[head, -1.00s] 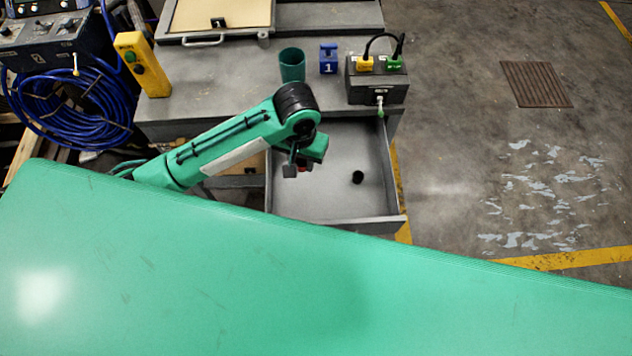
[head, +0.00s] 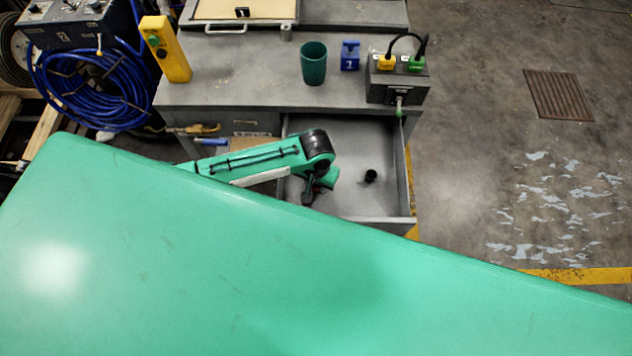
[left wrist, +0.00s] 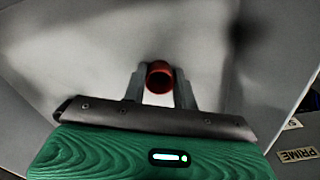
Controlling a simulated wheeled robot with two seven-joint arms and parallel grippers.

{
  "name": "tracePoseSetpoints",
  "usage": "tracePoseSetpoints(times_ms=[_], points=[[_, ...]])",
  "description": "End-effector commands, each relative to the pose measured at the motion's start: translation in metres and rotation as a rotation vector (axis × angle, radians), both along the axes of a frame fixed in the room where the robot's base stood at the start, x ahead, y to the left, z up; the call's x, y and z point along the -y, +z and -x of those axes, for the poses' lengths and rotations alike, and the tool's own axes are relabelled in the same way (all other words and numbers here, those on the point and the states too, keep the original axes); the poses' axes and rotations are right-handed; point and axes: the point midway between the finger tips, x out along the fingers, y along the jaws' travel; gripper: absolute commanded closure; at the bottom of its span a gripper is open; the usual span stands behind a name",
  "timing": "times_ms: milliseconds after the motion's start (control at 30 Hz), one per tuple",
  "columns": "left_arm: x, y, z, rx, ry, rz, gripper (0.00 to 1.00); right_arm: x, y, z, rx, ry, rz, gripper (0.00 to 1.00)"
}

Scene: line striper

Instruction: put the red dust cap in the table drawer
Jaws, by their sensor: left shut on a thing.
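The red dust cap (left wrist: 159,72) is a small red ring-shaped piece, held between the two fingers of my left gripper (left wrist: 160,88) in the left wrist view. In the head view my left gripper (head: 310,194) is over the left part of the open table drawer (head: 345,150), low toward its inside. Only a trace of red shows there, and the fingertips are mostly dark. I cannot tell whether the cap touches the drawer floor. My right gripper is not in view.
A small black cylindrical piece (head: 371,176) is in the drawer, right of my gripper. On the table (head: 240,92) stand a green cup (head: 313,64), a blue block (head: 350,56) and a grey box with plugs (head: 398,80). The rest of the drawer floor looks clear.

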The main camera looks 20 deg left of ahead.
Motion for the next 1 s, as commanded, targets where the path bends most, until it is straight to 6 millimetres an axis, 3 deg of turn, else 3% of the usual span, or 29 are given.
tracePoseSetpoints(times_ms=[267, 300, 400, 767, 1000], points=[[0.000, -0.001, 0.000, 0.000, 0.000, 0.000, 0.92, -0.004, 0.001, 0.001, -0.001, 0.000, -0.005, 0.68], [0.000, -0.002, 0.000, 0.000, 0.000, 0.000, 0.70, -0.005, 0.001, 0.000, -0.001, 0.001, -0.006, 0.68], [0.000, -0.002, 0.000, 0.000, -0.001, 0.000, 0.50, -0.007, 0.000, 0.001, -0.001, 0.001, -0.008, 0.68], [0.000, 0.001, 0.000, 0.001, -0.001, 0.001, 0.50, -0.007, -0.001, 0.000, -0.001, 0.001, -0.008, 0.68], [0.000, 0.042, -0.001, 0.003, -0.002, 0.002, 0.50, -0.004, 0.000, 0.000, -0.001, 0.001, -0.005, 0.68]])
